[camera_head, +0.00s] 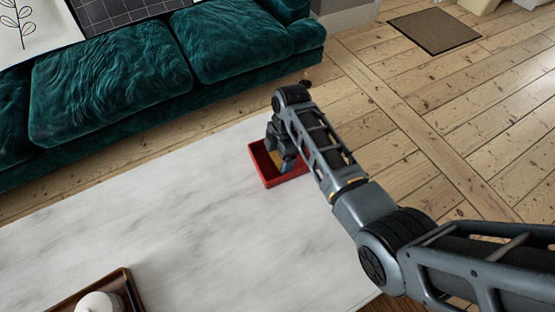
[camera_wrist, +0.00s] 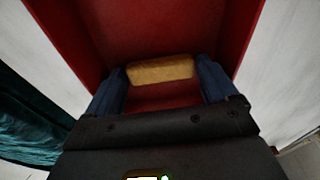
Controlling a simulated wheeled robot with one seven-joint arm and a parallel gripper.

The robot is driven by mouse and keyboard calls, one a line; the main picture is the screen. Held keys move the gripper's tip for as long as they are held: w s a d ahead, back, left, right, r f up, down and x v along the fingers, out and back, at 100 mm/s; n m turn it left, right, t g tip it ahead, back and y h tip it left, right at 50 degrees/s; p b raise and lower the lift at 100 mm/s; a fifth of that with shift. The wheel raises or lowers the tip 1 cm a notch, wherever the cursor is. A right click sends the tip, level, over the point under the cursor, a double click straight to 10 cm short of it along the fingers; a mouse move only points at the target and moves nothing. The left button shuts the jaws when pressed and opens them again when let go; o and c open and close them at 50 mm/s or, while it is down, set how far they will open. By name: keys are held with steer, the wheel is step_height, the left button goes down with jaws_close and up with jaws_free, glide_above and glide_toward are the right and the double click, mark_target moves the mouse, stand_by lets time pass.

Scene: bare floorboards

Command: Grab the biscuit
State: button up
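The biscuit (camera_wrist: 160,70) is a golden-brown rounded bar. In the wrist view it lies crosswise between the blue fingertips of my gripper (camera_wrist: 161,82), over the red floor of the tray (camera_wrist: 160,25). In the head view my gripper (camera_head: 281,162) points down into the red tray (camera_head: 268,182), near the table's far right edge. The fingers are wide apart, one at each end of the biscuit, with little or no visible gap. Whether they touch it is unclear. In the head view the biscuit is mostly hidden by my gripper.
The tray stands on a white marble table (camera_head: 150,220) with much bare surface. A brown wooden tray (camera_head: 129,287) with a white object (camera_head: 99,302) is at the near left. A teal sofa (camera_head: 110,80) stands behind the table. Open floorboards (camera_head: 400,130) lie to the right.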

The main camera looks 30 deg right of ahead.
steer(key=c, duration=0.6)
steer(key=shift+r, duration=0.1)
steer(key=shift+c, duration=0.2)
